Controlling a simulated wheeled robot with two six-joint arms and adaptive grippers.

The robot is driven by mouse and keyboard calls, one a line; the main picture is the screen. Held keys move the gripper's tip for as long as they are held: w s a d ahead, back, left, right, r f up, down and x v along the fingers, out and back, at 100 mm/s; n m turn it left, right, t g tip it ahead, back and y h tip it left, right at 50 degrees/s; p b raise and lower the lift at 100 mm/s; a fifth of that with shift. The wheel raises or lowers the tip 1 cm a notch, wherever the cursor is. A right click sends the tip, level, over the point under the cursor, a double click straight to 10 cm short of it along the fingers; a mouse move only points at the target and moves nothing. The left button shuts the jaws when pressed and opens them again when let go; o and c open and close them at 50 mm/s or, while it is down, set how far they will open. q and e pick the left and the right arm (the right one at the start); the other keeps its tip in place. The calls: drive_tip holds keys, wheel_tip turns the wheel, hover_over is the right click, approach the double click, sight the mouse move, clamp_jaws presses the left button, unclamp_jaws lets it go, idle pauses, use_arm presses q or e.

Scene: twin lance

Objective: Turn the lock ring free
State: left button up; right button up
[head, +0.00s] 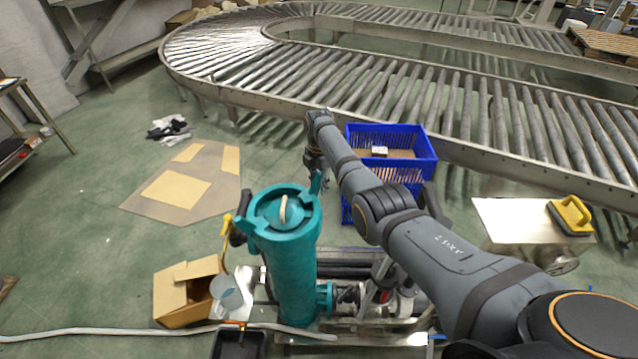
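A teal upright cylinder housing (288,285) stands in the lower middle of the head view. Its teal lock ring (262,236) sits around the top, with lugs sticking out at the left and upper right. A round teal lid with a pale handle (284,209) lies inside the ring. My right arm comes in from the lower right and bends over behind the housing. My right gripper (315,170) points down at the ring's upper right lug. It is small and dark here; I cannot tell whether its fingers touch or hold the lug.
A blue crate (420,143) stands behind my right arm. A cardboard box (176,290) and a pale bucket (227,293) are left of the housing. A metal stand with a yellow brush (571,214) is at right. A roller conveyor (450,100) crosses the back.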

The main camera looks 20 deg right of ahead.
wheel_tip(320, 180, up, 12)
drive_tip(key=shift+f, duration=0.1)
drive_tip(key=shift+f, duration=0.1)
idle(0.4)
